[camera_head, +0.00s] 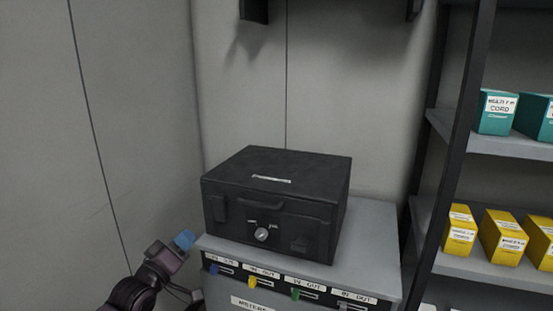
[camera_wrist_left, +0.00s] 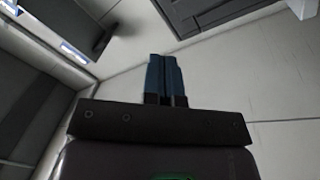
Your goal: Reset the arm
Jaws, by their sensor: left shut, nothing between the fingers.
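My left gripper (camera_head: 185,240) comes in at the lower left of the head view, with blue fingertips beside the left edge of the grey cabinet. In the left wrist view its blue fingers (camera_wrist_left: 166,78) are together, with nothing between them. It appears apart from the cabinet and the black box. My right gripper is in neither view.
A black box (camera_head: 270,190) with a dial and handle sits on the grey cabinet (camera_head: 375,235), which has labelled coloured tabs along its front. A shelf (camera_head: 480,265) at the right holds yellow boxes (camera_head: 502,236) and teal boxes (camera_head: 496,112). Walls stand behind and at left.

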